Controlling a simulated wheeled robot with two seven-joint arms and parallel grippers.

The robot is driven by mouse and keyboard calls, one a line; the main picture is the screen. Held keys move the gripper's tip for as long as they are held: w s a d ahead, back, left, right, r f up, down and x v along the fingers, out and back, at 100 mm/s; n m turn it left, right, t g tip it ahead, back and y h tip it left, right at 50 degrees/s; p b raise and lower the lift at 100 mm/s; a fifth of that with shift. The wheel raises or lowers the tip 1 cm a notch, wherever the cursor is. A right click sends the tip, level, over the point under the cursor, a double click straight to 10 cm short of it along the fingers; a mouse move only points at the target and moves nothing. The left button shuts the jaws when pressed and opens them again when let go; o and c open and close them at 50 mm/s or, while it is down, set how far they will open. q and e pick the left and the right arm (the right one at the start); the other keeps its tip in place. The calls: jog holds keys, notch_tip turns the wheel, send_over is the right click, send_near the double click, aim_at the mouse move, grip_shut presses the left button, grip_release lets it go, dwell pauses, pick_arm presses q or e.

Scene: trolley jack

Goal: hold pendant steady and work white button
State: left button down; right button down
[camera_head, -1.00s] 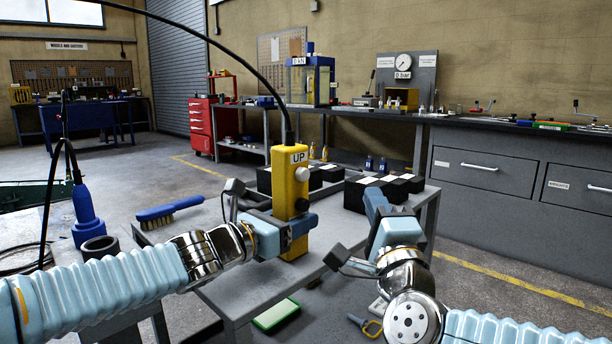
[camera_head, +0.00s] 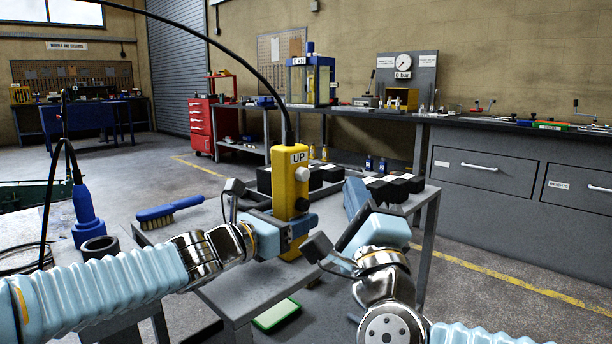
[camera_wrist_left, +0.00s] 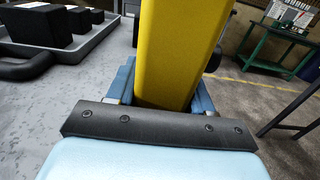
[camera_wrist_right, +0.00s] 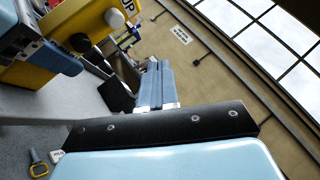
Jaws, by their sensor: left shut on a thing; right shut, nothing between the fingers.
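The yellow pendant (camera_head: 289,170) stands upright with a black cable arching from its top and an "UP" label on its face. The white button (camera_head: 302,174) sits below the label, with a dark button (camera_head: 302,204) lower down. My left gripper (camera_head: 292,228) is shut around the pendant's lower body; the left wrist view shows the yellow body (camera_wrist_left: 180,50) between its fingers. My right gripper (camera_head: 354,192) is shut and empty, to the right of the pendant and apart from it. In the right wrist view the pendant (camera_wrist_right: 70,45) and the white button (camera_wrist_right: 114,17) are at upper left.
A grey trolley table (camera_head: 210,212) carries black blocks with white tops (camera_head: 392,187) behind my right gripper, and a blue brush (camera_head: 170,211) at left. A blue bottle-shaped tool (camera_head: 87,212) stands further left. A grey workbench (camera_head: 500,165) lines the back wall.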

aim_at(304, 175)
jog(key=w+a, duration=0.4)
jog(key=shift+w+a, duration=0.15)
jog(key=shift+w, duration=0.05)
dwell(2.1)
jog(key=shift+w+a, duration=0.25)
jog(key=shift+w, duration=0.05)
jog(key=shift+w+a, duration=0.35)
jog(key=shift+a, duration=0.05)
dwell(2.4)
dwell(1.8)
jog(key=shift+s+d, duration=0.7)
